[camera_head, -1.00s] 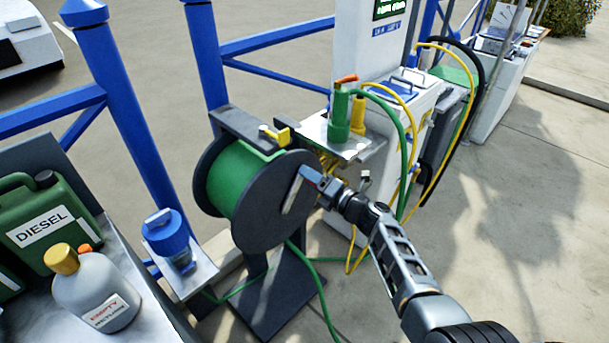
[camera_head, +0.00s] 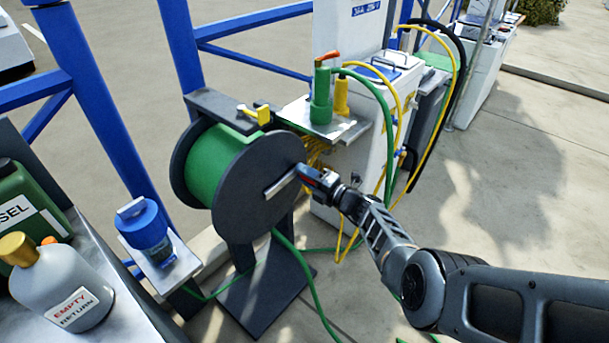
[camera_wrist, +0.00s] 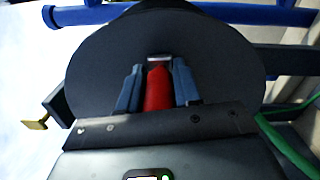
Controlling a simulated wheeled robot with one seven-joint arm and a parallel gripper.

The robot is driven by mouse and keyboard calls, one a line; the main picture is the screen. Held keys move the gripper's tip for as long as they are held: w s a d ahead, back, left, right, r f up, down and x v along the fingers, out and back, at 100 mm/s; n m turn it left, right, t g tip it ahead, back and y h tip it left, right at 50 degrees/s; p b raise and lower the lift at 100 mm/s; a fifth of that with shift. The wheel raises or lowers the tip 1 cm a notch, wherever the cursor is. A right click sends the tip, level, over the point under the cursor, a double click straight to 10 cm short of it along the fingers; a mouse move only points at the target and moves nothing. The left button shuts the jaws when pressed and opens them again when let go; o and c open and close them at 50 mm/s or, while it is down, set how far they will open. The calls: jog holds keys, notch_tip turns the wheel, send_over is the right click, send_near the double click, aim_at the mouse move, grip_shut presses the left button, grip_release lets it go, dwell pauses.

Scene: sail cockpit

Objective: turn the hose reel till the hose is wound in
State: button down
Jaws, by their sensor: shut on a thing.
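The hose reel (camera_head: 240,200) has dark grey side discs and a drum wound with green hose (camera_head: 212,160). It stands on a dark stand (camera_head: 262,300). A pale crank arm (camera_head: 281,184) lies across the near disc and points up to the right. My gripper (camera_head: 305,174) is at the crank's outer end. In the wrist view my blue fingers (camera_wrist: 157,88) are shut on a red handle (camera_wrist: 158,90), with the dark disc (camera_wrist: 100,65) behind it. A length of green hose (camera_head: 312,290) hangs from the reel and runs along the ground.
A yellow lever (camera_head: 258,114) sits on the reel's top bracket. A shelf (camera_head: 345,132) with a green nozzle holder (camera_head: 321,95) stands just behind. A blue-capped container (camera_head: 145,230) and a grey bottle (camera_head: 62,285) are at left. Paving at right is clear.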

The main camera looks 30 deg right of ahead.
jog(key=f, duration=0.1)
jog(key=f+b, duration=0.1)
jog(key=f, duration=0.1)
jog(key=shift+s+a, duration=0.2)
jog(key=shift+a, duration=0.15)
jog(key=shift+a+f, duration=0.1)
jog(key=c, duration=0.9)
grip_release()
jog(key=shift+o, duration=0.3)
jog(key=shift+w+d+r, duration=0.1)
jog(key=shift+d+r, duration=0.1)
jog(key=shift+r, duration=0.05)
jog(key=p+v, duration=0.3)
jog(key=v, duration=0.5)
